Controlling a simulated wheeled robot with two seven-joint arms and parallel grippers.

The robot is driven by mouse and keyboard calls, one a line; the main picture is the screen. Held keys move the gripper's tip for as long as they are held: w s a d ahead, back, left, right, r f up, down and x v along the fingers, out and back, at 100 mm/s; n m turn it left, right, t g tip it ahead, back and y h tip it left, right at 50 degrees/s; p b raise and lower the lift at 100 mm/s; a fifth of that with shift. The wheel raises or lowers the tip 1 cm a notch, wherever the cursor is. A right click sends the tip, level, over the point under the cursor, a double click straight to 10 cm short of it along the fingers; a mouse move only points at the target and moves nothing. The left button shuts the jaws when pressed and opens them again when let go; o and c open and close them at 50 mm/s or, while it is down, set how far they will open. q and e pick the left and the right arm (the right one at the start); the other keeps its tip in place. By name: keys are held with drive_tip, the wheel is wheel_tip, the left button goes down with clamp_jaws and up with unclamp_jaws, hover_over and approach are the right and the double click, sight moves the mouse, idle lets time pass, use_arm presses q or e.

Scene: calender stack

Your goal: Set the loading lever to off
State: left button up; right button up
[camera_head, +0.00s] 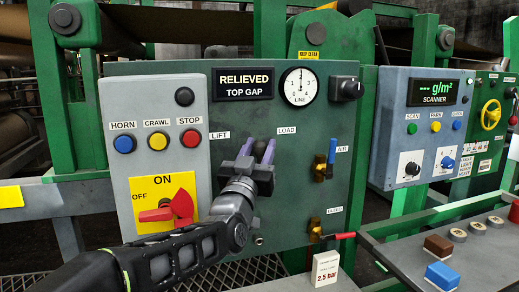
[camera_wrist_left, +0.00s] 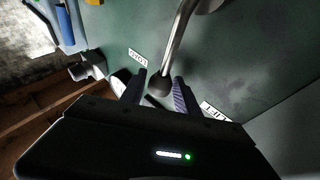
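The loading lever shows in the left wrist view as a bare metal rod (camera_wrist_left: 176,42) with a dark piece at its lower end, between the LOAD and LIFT labels. In the head view my left gripper (camera_head: 257,150) covers it, in front of the green panel (camera_head: 300,215) between LIFT and LOAD. The gripper's two fingers are spread. In the wrist view, the left gripper (camera_wrist_left: 160,92) has one finger either side of the dark lower end, with gaps visible. Contact cannot be made out. My right gripper is out of view.
A display (camera_head: 243,84) reads RELIEVED TOP GAP, beside a LINE gauge (camera_head: 299,86). The red ON/OFF switch (camera_head: 168,212) is left, near my forearm. A blue AIR handle (camera_head: 332,150) and red-handled valve (camera_head: 335,236) are right of the gripper. A 2.5 bar block (camera_head: 325,269) stands below.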

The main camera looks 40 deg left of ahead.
use_arm(q)
drive_tip(key=b+v, duration=0.1)
drive_tip(key=v, duration=0.6)
drive_tip(key=shift+s+d, duration=0.2)
drive_tip(key=shift+s, duration=0.1)
drive_tip(key=shift+f, duration=0.15)
